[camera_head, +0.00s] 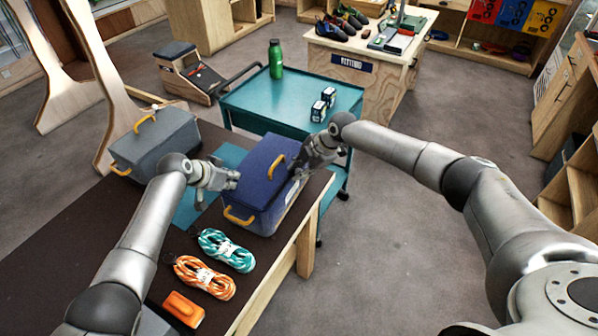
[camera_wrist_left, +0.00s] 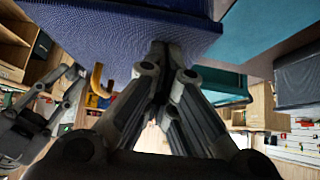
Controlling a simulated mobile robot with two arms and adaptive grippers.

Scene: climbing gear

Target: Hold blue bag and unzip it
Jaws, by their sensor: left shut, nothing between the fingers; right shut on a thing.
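The blue bag (camera_head: 264,172) is box-shaped with yellow handles and stands upright on the dark table top. My left gripper (camera_head: 236,179) is shut and empty at the left side of the bag, close to its wall. In the left wrist view the closed fingers (camera_wrist_left: 163,62) point at the bag's blue surface (camera_wrist_left: 120,22); I cannot tell whether they touch it. My right gripper (camera_head: 300,166) is shut at the bag's right upper edge. What it grips is hidden by the fingers, but it is at the bag. The zip itself is too small to make out.
A grey bag (camera_head: 156,146) with yellow handles stands at the left. Teal rope (camera_head: 227,250), orange rope (camera_head: 204,277) and an orange item (camera_head: 184,308) lie in front. A teal cart (camera_head: 262,103) behind carries a green bottle (camera_head: 275,58) and small boxes (camera_head: 322,104).

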